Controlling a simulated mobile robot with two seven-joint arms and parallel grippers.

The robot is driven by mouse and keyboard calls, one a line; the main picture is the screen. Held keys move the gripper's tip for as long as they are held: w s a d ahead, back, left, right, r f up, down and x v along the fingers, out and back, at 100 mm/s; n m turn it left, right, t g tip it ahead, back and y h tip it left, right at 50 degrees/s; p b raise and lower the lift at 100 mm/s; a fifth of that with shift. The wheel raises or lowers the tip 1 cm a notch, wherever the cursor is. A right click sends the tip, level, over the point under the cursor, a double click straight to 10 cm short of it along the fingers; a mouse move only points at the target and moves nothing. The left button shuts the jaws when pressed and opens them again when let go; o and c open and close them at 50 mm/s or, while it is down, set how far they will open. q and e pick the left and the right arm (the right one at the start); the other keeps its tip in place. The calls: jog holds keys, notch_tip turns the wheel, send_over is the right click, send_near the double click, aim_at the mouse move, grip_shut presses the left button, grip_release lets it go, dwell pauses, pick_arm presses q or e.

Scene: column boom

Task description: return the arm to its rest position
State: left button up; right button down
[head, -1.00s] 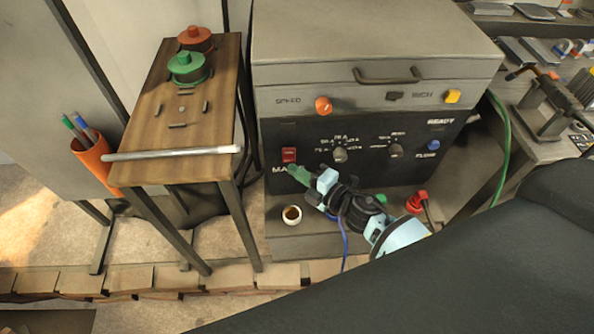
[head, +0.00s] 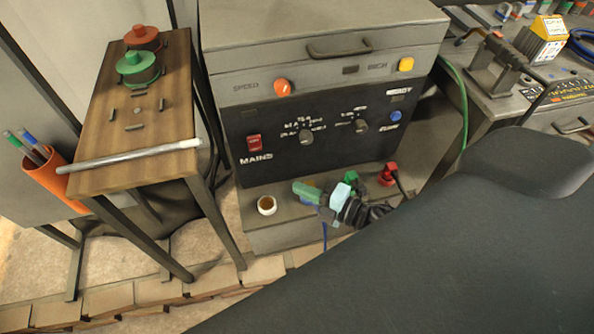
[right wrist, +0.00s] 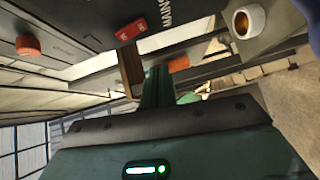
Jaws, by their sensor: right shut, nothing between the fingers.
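My right gripper (head: 300,190) has green fingers and is shut with nothing between them. In the head view it is low in front of the grey machine (head: 325,30), just right of a small white cup (head: 267,205), and points left. It also shows in the right wrist view (right wrist: 158,80), fingers together. The red MAINS switch (head: 254,143) is on the machine's dark panel, above and left of the gripper and clear of it. The switch (right wrist: 130,30) and the cup (right wrist: 248,20) also show in the right wrist view. My left gripper is not in view.
A wooden stand (head: 160,110) on the left holds a red knobbed piece, a green one and a metal rod (head: 130,156). An orange pen cup (head: 55,183) hangs beside it. A red plug (head: 387,174) is right of my gripper. A cluttered bench (head: 510,105) is at the right.

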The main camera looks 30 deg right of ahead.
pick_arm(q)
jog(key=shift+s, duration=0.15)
pick_arm(e)
jog(key=shift+s, duration=0.1)
